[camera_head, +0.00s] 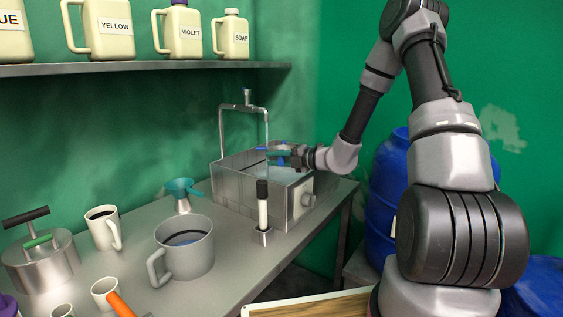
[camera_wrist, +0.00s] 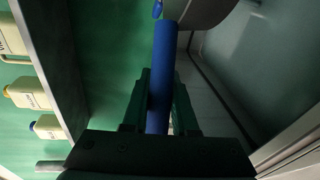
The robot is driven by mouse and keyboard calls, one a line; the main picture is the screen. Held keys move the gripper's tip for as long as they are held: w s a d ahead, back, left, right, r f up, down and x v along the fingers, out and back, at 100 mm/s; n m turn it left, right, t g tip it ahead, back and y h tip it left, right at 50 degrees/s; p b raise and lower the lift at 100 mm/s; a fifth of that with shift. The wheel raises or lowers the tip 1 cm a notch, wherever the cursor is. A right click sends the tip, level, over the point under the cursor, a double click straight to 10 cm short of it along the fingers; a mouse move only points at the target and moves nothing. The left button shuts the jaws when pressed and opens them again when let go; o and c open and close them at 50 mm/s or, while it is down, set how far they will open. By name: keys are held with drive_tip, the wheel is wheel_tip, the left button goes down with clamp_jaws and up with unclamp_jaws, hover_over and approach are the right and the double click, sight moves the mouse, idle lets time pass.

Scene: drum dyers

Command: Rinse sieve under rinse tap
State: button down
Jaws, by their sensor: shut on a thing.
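My gripper (camera_head: 283,155) is over the metal sink (camera_head: 238,190) at the back of the counter. It is shut on a blue handle (camera_wrist: 163,75), which lies between its green fingers (camera_wrist: 160,102) in the wrist view. The handle leads to a grey rounded part (camera_wrist: 200,12) of the sieve, cut off by the top edge. In the head view the sieve is small and mostly hidden by my gripper. The rinse tap (camera_head: 243,107) is an arched metal pipe whose spout comes down close to my gripper.
A black-capped white cylinder (camera_head: 262,210) stands before the sink. A teal funnel (camera_head: 183,190), a large grey jug (camera_head: 184,250), a white mug (camera_head: 103,228) and a metal press (camera_head: 40,262) stand on the counter. A shelf (camera_head: 150,67) holds labelled jugs. Blue barrels (camera_head: 383,205) stand right.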

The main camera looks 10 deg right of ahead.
drive_tip(key=r+x, duration=0.1)
drive_tip(key=x, duration=0.5)
drive_tip(key=shift+w, duration=0.5)
idle(0.6)
drive_tip(key=s+f+v, duration=0.1)
drive_tip(key=v, duration=1.1)
drive_tip(key=shift+a, duration=0.4)
drive_tip(key=shift+d, duration=0.1)
